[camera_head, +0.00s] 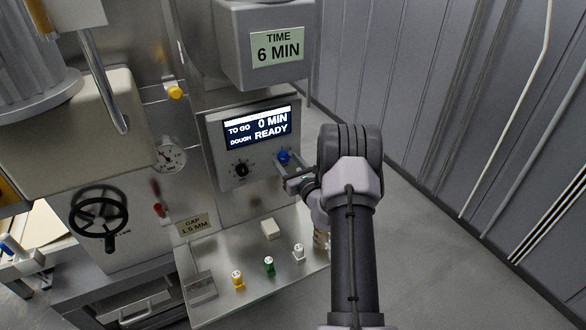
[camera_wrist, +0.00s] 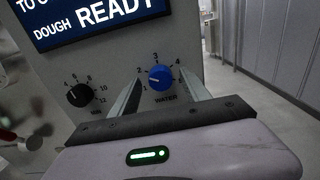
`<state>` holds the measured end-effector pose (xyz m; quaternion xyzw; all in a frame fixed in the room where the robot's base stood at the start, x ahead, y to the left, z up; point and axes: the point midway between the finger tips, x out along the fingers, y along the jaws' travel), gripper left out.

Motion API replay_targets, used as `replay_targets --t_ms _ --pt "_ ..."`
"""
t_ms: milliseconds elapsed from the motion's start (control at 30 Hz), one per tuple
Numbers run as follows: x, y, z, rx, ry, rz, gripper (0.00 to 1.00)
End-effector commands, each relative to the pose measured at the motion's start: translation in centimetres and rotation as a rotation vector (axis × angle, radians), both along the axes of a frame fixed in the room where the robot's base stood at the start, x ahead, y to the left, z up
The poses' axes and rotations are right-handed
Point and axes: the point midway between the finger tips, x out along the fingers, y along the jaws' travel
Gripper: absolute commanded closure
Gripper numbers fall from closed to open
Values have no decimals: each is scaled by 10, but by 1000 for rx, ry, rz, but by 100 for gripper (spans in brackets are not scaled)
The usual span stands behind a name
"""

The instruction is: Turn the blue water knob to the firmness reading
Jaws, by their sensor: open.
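The blue water knob (camera_wrist: 159,78) is on the grey control panel, with a numbered scale around it and the word WATER below. It also shows in the head view (camera_head: 284,157). A pale mark shows on the knob, but I cannot tell exactly which number it points to. My gripper (camera_wrist: 161,84) is open, its two fingers on either side of the knob in the wrist view; I cannot tell whether they touch it. A round white gauge (camera_head: 170,156) with a dark needle is left of the panel; its label and reading are too small to read.
A black knob (camera_wrist: 80,95) with its own scale is left of the blue one. The display (camera_head: 258,127) above reads TO GO 0 MIN, DOUGH READY. A sign reads TIME 6 MIN (camera_head: 278,49). Small coloured pieces stand on the steel shelf (camera_head: 215,305) below.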

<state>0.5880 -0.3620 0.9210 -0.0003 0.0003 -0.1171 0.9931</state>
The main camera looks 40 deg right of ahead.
Motion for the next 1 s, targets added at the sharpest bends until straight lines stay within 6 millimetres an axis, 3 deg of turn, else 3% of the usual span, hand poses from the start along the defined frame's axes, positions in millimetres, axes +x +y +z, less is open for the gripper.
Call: replay_targets --t_ms 133,400,533,700,1000 --pt "-28 6 3 5 3 -4 45" --pt "-116 26 2 6 2 -6 45" --pt "-146 34 1 4 1 -5 45" --pt "-164 39 1 1 1 -2 45" --pt "-166 40 0 0 0 -1 45"
